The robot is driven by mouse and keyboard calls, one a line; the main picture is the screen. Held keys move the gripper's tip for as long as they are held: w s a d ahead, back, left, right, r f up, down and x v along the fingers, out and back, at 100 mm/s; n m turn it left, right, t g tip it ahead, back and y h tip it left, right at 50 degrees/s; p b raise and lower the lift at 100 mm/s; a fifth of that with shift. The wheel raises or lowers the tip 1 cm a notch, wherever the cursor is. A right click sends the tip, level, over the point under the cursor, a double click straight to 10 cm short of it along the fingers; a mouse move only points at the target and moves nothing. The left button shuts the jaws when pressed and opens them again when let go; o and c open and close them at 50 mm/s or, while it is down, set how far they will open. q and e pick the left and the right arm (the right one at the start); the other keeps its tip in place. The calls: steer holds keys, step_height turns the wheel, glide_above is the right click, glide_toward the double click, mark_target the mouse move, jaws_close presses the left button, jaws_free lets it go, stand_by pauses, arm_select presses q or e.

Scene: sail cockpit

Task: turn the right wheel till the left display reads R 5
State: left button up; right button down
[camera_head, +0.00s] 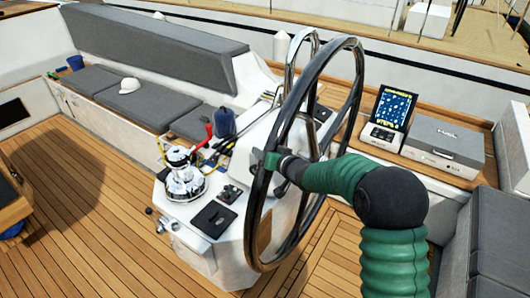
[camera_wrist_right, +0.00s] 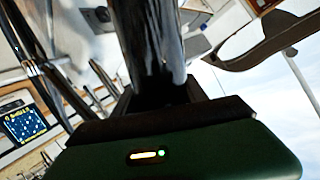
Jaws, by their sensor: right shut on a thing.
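A large black-rimmed steering wheel (camera_head: 250,228) stands upright on the white pedestal in the middle of the head view. My right gripper (camera_head: 272,163), on its green arm, is shut on the left side of the wheel's rim. In the right wrist view the dark rim (camera_wrist_right: 152,45) runs up from between the fingers. A small dark blue display (camera_head: 393,106) with yellow lettering stands on the wooden top to the right; it also shows in the right wrist view (camera_wrist_right: 22,128). Its lettering is too small to read surely. My left gripper is out of view.
A grey box (camera_head: 443,143) sits right of the display. Cushioned benches (camera_head: 131,106) line the back.

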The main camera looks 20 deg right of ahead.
steer(key=c, duration=0.7)
jaws_free()
steer(key=shift+s, duration=0.3)
steer(key=b+v, duration=0.1)
steer(key=v, duration=1.5)
